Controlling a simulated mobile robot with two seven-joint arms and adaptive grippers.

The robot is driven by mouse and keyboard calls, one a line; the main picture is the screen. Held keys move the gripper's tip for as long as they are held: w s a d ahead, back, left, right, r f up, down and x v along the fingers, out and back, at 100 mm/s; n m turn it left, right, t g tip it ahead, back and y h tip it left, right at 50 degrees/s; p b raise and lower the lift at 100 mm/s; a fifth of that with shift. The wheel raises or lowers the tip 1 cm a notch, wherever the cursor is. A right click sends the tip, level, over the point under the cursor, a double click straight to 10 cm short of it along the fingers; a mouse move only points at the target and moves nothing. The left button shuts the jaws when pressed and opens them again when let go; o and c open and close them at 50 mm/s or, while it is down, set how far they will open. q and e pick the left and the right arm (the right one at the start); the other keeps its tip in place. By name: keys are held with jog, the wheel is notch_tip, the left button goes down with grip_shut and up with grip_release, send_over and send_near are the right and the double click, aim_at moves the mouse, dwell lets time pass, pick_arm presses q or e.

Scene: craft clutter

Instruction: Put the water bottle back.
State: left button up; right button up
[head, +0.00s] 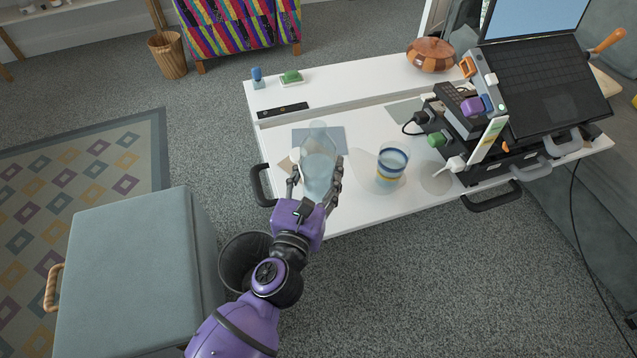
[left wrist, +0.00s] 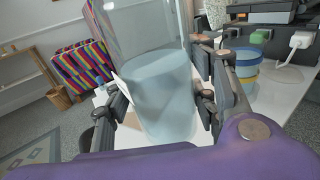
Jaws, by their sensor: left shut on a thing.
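The water bottle (head: 319,167) is clear with pale blue water in it, and it stands roughly upright over the left part of the white table. My left gripper (head: 315,185) is shut on the bottle, one finger on each side. In the left wrist view the bottle (left wrist: 160,95) fills the middle between the fingers of my left gripper (left wrist: 163,105). I cannot tell whether the bottle's base touches the table. A grey-blue sheet (head: 335,139) lies on the table behind the bottle. My right gripper is not in view.
A blue and yellow striped cup (head: 391,165) stands right of the bottle on the white table (head: 350,207). A cluttered stack with a laptop (head: 555,85) fills the table's right end. Two stamps and a black strip (head: 283,111) lie at the back left. A dark bin (head: 240,262) is below.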

pick_arm(q)
jog(key=shift+w+f+b, duration=0.35)
jog(key=shift+w+f, duration=0.3)
jog(key=shift+f, duration=0.05)
notch_tip(320, 180, down, 3)
jog(key=shift+d+f+b, duration=0.1)
jog(key=shift+f+b, duration=0.1)
jog(key=shift+b, duration=1)
jog(key=shift+w+r, duration=0.1)
jog(key=shift+r, duration=0.05)
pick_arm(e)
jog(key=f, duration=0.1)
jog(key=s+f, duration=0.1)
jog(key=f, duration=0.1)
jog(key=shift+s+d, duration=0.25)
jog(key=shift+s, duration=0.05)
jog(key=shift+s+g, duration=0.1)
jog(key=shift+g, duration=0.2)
pick_arm(q)
jog(key=shift+f, duration=0.25)
jog(key=o, duration=1.6)
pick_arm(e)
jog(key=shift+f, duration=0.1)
